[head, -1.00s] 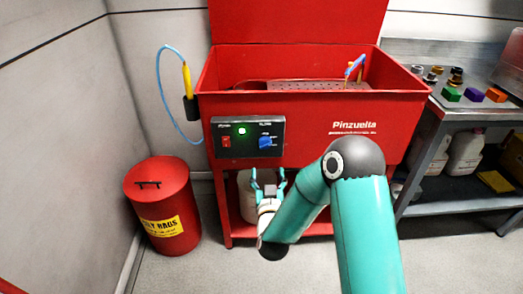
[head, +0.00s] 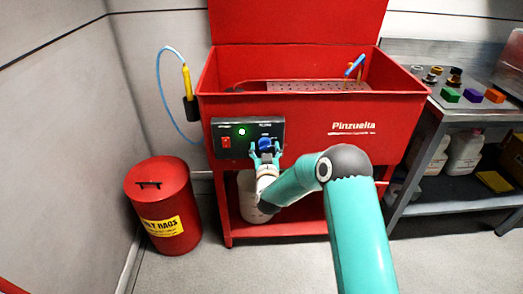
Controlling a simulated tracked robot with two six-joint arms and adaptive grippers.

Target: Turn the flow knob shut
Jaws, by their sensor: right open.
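The blue flow knob (head: 265,143) sits on the right part of the dark control panel (head: 247,149) on the front of the red parts washer (head: 310,104). A green light (head: 242,131) glows left of it, above a red switch (head: 226,142). My right gripper (head: 265,152) is open, its teal fingers just below and at either side of the knob. I cannot tell whether the fingers touch it. The gripper hides the knob's lower part. My left gripper is not in view.
A red rag bin (head: 163,203) stands on the floor at left. A yellow-handled brush (head: 187,80) with a blue hose hangs at the washer's left side. A metal bench (head: 455,110) with coloured blocks stands at right. A white container (head: 249,200) is under the washer.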

